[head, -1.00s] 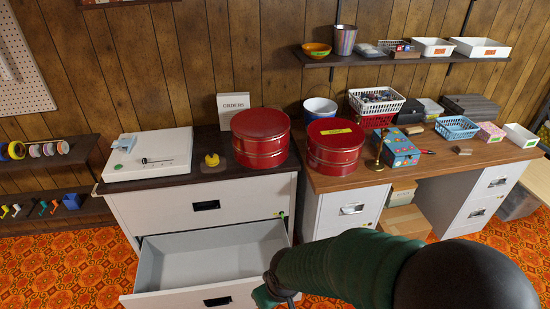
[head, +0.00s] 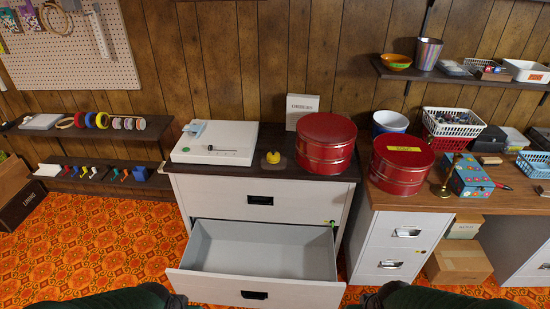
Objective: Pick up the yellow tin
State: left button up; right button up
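No plainly yellow tin shows. A large round red tin (head: 326,150) stands on the dark top of the white drawer cabinet. A second round red tin (head: 401,170) with a yellow label (head: 403,148) on its lid stands on the wooden desk to its right. A small yellow object (head: 272,158) sits on the cabinet top left of the first tin; its exact kind is too small to tell. Dark green parts of my two arms show along the bottom edge. My gripper fingers are out of the picture, and both arms are well away from the tins.
The cabinet's lower drawer (head: 255,286) stands pulled out, empty, in front. A white device (head: 215,144) and a white box (head: 302,108) stand on the cabinet. A brass candlestick-like object (head: 446,180), a blue box (head: 470,178) and a bowl (head: 389,122) crowd the desk tin.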

aim_at(273, 160)
jog(key=i+u, duration=0.1)
jog(key=u, duration=1.35)
jog(key=i+l, duration=0.15)
jog(key=l, duration=0.2)
jog(key=i+l, duration=0.15)
jog(key=l, duration=0.25)
jog(key=i+l+u, duration=0.1)
jog(key=l, duration=0.25)
jog(key=i+l, duration=0.2)
jog(key=l, duration=0.15)
